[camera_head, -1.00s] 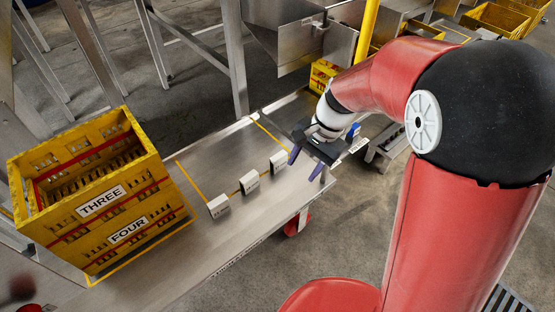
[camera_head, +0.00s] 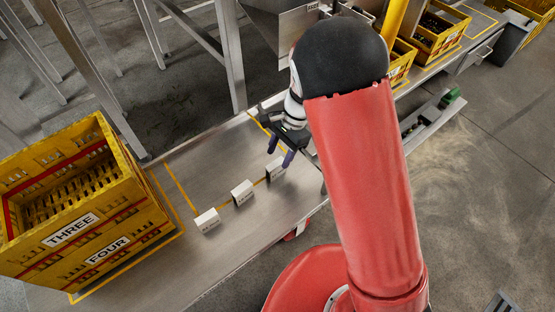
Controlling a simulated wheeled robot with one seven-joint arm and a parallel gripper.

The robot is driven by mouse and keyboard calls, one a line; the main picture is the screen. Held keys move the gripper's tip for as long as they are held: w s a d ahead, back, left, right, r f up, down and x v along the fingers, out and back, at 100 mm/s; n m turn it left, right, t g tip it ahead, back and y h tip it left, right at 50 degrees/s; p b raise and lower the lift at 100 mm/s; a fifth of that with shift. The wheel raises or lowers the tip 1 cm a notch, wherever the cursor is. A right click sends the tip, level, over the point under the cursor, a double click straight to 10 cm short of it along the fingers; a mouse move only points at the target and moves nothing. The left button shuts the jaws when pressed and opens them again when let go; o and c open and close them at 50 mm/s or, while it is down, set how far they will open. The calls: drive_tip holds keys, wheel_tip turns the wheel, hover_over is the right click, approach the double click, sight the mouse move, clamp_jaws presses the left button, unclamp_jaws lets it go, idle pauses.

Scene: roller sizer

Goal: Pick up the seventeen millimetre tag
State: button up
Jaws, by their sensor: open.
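Three small white block-like tags stand in a slanting row on the metal table (camera_head: 185,258): a near-left tag (camera_head: 207,221), a middle tag (camera_head: 242,193) and a far-right tag (camera_head: 276,170). Their printing is too small to read, so I cannot tell which one is seventeen millimetres. My gripper (camera_head: 280,152) is open and empty, its two purple fingers pointing down. In the picture it is just above and behind the far-right tag, and one finger partly overlaps that tag's upper right. I cannot tell the height of the gap.
Stacked yellow crates labelled THREE (camera_head: 74,230) and FOUR (camera_head: 108,249) stand on the table's left end. Yellow lines mark the tabletop. A steel frame post (camera_head: 231,60) rises behind the table. More yellow crates (camera_head: 438,32) stand at the upper right. The tabletop in front of the tags is clear.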

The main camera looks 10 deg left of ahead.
sight(276, 163)
drive_tip(key=x, duration=0.6)
drive_tip(key=shift+s+f, duration=0.1)
clamp_jaws()
